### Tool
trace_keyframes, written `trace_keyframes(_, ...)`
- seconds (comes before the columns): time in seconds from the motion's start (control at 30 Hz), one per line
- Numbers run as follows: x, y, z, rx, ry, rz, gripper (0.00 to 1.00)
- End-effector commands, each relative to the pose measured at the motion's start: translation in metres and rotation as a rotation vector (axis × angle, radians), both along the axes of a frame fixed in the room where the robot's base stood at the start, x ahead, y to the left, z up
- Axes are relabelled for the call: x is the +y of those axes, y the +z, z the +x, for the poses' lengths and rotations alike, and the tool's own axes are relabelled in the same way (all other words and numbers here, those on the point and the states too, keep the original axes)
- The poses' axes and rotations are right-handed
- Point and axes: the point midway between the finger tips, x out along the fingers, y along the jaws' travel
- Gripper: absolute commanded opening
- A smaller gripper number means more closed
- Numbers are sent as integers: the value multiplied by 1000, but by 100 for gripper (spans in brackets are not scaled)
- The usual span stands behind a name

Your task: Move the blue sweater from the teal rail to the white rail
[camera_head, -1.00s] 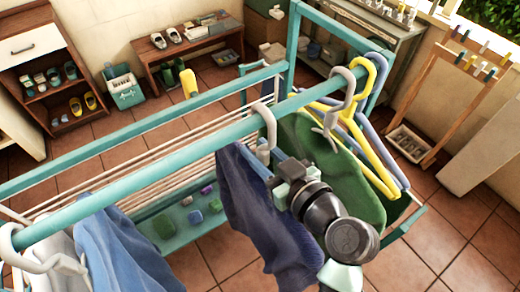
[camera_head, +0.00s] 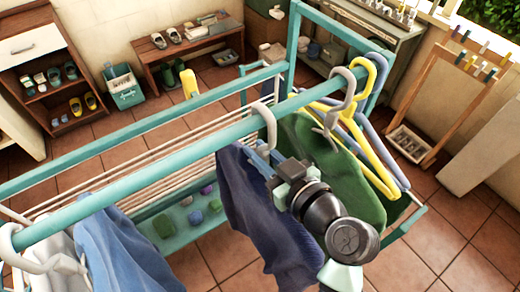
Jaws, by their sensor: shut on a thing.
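The teal rail (camera_head: 175,162) runs diagonally across the view from lower left to upper right. A dark blue garment, which looks like the blue sweater (camera_head: 262,220), hangs from its middle on a pale grey hook (camera_head: 268,128), which is still over the rail. My gripper (camera_head: 277,172) is at the top of this sweater, just below the rail, shut on its hanger. My wrist hides part of the sweater's right side and the jaws' exact contact.
A lighter blue garment (camera_head: 125,250) and a white one (camera_head: 65,262) hang at the left. A green garment (camera_head: 330,165) and a yellow hanger (camera_head: 362,135) hang close on the right. A shoe bench (camera_head: 190,50) and wooden frame (camera_head: 450,95) stand beyond.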

Motion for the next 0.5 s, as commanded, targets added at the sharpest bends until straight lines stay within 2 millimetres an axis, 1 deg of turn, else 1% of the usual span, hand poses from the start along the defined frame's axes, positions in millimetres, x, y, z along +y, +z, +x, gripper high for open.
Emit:
trace_keyframes(0.2,0,0,0,0,0,0,0)
trace_keyframes(0.5,0,9,0,-5,0,1,0)
